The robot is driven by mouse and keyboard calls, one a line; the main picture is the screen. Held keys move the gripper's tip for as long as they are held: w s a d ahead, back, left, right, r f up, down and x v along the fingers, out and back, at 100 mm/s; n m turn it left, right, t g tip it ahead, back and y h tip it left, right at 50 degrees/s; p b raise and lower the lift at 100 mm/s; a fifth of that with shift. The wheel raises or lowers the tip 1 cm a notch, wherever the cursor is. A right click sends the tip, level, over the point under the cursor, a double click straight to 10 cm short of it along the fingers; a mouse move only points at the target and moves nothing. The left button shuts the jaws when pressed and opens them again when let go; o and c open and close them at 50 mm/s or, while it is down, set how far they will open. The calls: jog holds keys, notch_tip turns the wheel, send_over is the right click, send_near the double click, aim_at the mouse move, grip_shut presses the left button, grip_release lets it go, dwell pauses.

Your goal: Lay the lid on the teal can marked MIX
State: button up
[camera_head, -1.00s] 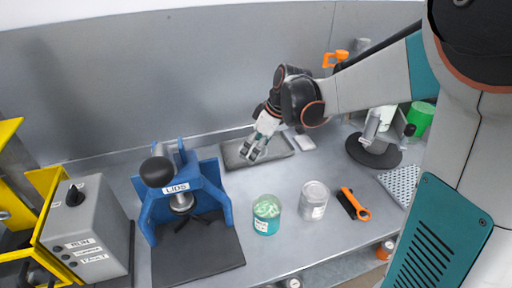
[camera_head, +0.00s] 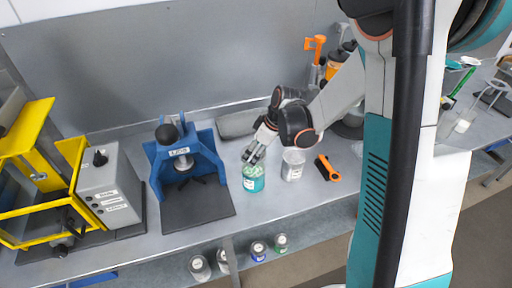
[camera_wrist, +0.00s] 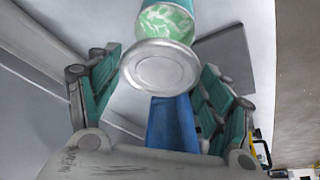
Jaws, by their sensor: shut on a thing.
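The teal can (camera_head: 253,184) stands open on the bench, with pale green and white contents showing at its top. Its label is too small to read. My gripper (camera_head: 253,156) is just above and behind the can in the head view. In the wrist view my gripper (camera_wrist: 161,62) has its teal fingers on either side of a round silver lid (camera_wrist: 160,68), shut on its rim. The lid is apart from the can and overlaps the near edge of the can's mouth (camera_wrist: 166,22) in that view. The lid cannot be made out in the head view.
A clear-sided can (camera_head: 293,165) stands close right of the teal can, with an orange-handled tool (camera_head: 327,168) beyond it. A blue press (camera_head: 186,160) marked LIDS stands left on a dark mat. A grey tray (camera_head: 238,124) lies behind. Several small cans sit on the shelf below.

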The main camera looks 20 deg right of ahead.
notch_tip(320, 180, down, 6)
jog(key=b, duration=0.4)
jog(key=shift+r, duration=0.1)
jog(key=shift+f+b, duration=0.25)
jog(key=shift+b, duration=0.7)
dwell(2.3)
dwell(0.4)
jog(key=o, duration=0.9)
jog(key=shift+o, duration=0.4)
jog(key=shift+r, duration=0.1)
jog(key=shift+r+p, duration=2.15)
jog(key=shift+r, duration=1.25)
